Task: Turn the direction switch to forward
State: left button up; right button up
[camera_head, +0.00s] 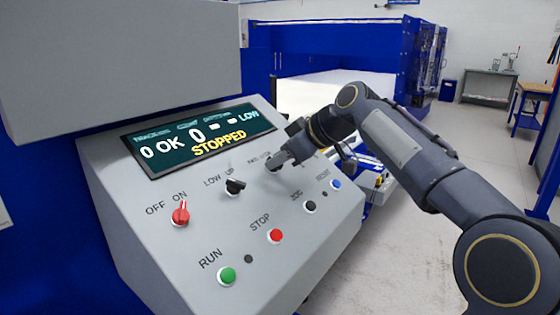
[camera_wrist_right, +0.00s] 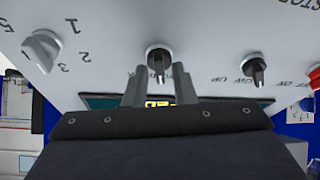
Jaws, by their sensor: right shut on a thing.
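The direction switch (camera_wrist_right: 158,60) is a black knob with a pale pointer line on a round base, centred in the right wrist view. My right gripper (camera_wrist_right: 159,76) is shut on this knob, one finger on each side. In the head view my right gripper (camera_head: 276,161) reaches the sloped grey control panel (camera_head: 130,200) from the right and hides most of the knob. The label above it is partly covered and too small to read, so I cannot tell the knob's setting. The display (camera_head: 200,138) reads STOPPED and LOW. My left gripper is out of view.
A black LOW/UP switch (camera_head: 235,186) and a red OFF/ON switch (camera_head: 180,215) sit to the left. A grey numbered dial (camera_wrist_right: 42,48) shows in the wrist view. Below are green RUN (camera_head: 227,275), red STOP (camera_head: 275,236), black (camera_head: 309,206) and blue (camera_head: 336,184) buttons.

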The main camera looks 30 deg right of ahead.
jog(key=n, duration=0.3)
jog(key=shift+g+y, duration=0.3)
jog(key=shift+n+g+y+p, duration=0.35)
jog(key=shift+n+g, duration=0.15)
jog(key=shift+n, duration=1.1)
jog(key=o, duration=0.7)
jog(key=shift+c, duration=0.2)
jog(key=shift+d+r, duration=0.1)
jog(key=p+v, duration=0.1)
jog(key=v, duration=0.6)
jog(key=shift+s+d+r, duration=0.2)
jog(key=shift+a, duration=0.1)
